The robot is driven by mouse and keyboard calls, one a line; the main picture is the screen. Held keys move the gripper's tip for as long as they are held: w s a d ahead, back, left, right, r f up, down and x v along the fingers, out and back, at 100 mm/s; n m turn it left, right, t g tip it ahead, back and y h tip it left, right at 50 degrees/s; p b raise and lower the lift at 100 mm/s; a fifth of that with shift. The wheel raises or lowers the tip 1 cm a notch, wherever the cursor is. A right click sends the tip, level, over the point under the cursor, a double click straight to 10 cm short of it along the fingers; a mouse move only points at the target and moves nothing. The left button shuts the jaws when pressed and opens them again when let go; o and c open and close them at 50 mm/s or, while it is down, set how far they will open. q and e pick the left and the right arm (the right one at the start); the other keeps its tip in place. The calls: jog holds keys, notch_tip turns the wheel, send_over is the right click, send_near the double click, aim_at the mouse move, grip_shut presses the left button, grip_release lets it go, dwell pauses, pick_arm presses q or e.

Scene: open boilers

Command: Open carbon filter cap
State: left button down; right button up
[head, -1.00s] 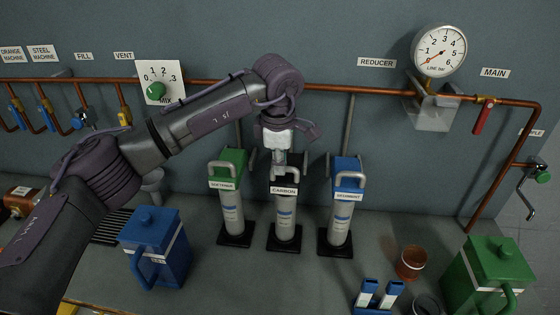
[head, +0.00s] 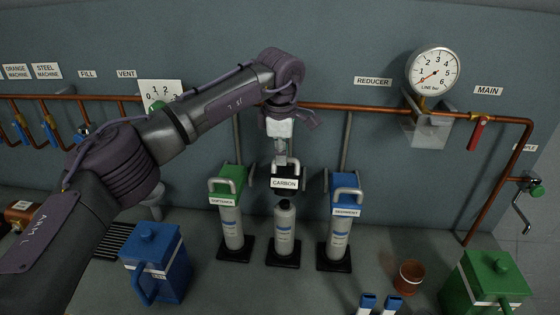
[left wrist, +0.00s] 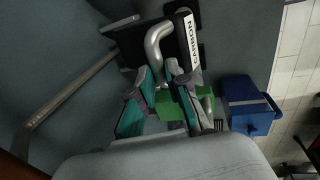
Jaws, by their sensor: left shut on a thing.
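The black carbon filter cap (head: 285,182) with its white CARBON label hangs above its white filter body (head: 284,230) in the head view. A gap shows between them, and the bottle-like neck of the body is bare. My left gripper (head: 281,158) comes down from above and is shut on the cap's handle. In the left wrist view the teal-padded fingers (left wrist: 161,76) close at the grey handle (left wrist: 154,42) of the black cap (left wrist: 190,36). My right gripper is not in view.
The green softener filter (head: 231,215) stands close on the left and the blue sediment filter (head: 341,220) close on the right. A copper pipe (head: 350,108) runs along the wall behind. A blue jug (head: 157,260) and a green jug (head: 487,285) stand in front.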

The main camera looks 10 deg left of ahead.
aim_at(283, 170)
pick_arm(q)
jog(key=shift+w+r+p, duration=0.5)
jog(key=shift+w+p, duration=0.1)
jog(key=shift+w, duration=0.25)
jog(key=shift+w+p, duration=0.6)
jog(key=shift+w, duration=0.2)
jog(key=c, duration=1.4)
grip_release()
jog(key=shift+f, duration=0.1)
jog(key=shift+o, duration=1.2)
jog(key=shift+w, duration=0.1)
jog(key=shift+w+f, duration=0.1)
jog(key=shift+w, duration=0.05)
jog(key=shift+r, duration=0.3)
notch_tip(283, 170, up, 11)
jog(key=s, duration=0.2)
jog(key=shift+s+r, duration=0.15)
jog(key=shift+s, duration=0.05)
